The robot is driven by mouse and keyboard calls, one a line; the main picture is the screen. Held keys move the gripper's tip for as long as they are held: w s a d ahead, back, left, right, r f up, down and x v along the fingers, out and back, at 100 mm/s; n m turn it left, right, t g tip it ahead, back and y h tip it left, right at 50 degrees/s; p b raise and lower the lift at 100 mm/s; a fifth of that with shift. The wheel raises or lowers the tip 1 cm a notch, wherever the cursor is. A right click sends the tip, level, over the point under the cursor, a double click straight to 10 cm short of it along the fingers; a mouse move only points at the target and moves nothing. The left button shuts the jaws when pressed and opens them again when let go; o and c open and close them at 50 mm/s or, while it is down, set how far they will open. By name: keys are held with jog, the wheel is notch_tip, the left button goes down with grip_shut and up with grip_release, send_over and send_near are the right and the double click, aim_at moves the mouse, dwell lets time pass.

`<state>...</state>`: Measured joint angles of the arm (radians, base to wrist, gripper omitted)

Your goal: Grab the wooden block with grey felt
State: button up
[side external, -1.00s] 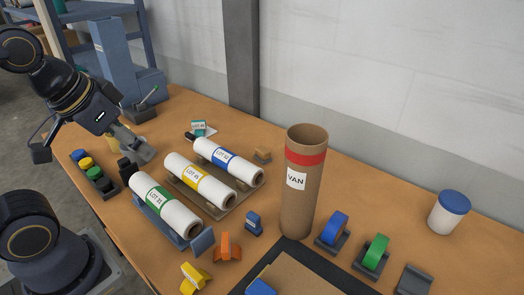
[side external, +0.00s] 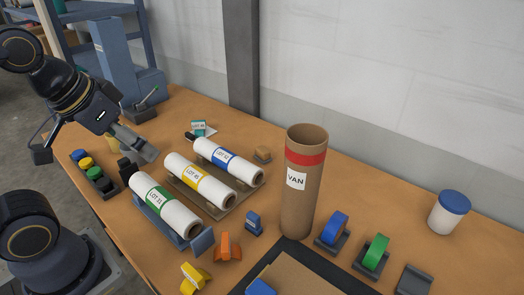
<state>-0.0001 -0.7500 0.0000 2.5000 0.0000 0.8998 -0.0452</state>
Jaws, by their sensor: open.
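White rolls with blue (side external: 224,156), yellow (side external: 196,178) and green (side external: 160,204) labels lie on cradles. Coloured knobs (side external: 94,172) line the left edge. Tape dispensers (side external: 333,228) stand at the right.

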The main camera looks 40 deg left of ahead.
jog(key=w+r+n+t+h, duration=0.1)
jog(key=w+r+n, duration=0.3)
jog(key=w+n, duration=0.45)
jog(key=w+r+n+t+h, duration=0.1)
jog(key=w+r+n, duration=0.35)
jog(key=n, duration=0.75)
jog(key=n+g+y, duration=0.1)
jog(key=n+g, duration=0.2)
jog(key=n, duration=1)
send_over(262, 149)
jog(key=s, duration=0.6)
notch_tip(262, 149, down, 18)
jog(key=shift+m, duration=0.25)
jog(key=x, duration=1.1)
jog(key=shift+s+a+f, duration=0.15)
jog(key=shift+a+f, duration=0.1)
jog(key=shift+a, duration=0.1)
jog(key=x, duration=0.5)
jog(key=shift+a+f, duration=0.2)
jog(key=shift+f, duration=0.1)
